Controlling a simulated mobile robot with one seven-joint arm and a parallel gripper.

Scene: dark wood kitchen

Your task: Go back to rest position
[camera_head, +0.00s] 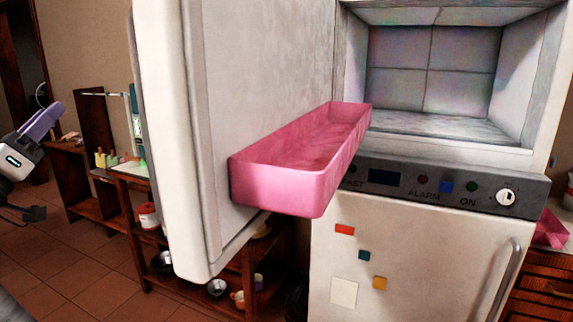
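My gripper (45,118) is at the far left edge of the view, partly cut off. A white and dark arm part shows there with a purple, elongated end pointing up and right. I cannot tell whether its fingers are open or shut, or whether it holds anything. The gripper is well apart from the open upper fridge door (268,75), on the door's left.
A pink bin (285,187) juts from the open door. The upper fridge compartment (430,75) looks empty. The lower door (415,260) is shut. Behind, wooden shelves (90,208) hold pots and cups. Tiled floor (85,265) is clear at the lower left.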

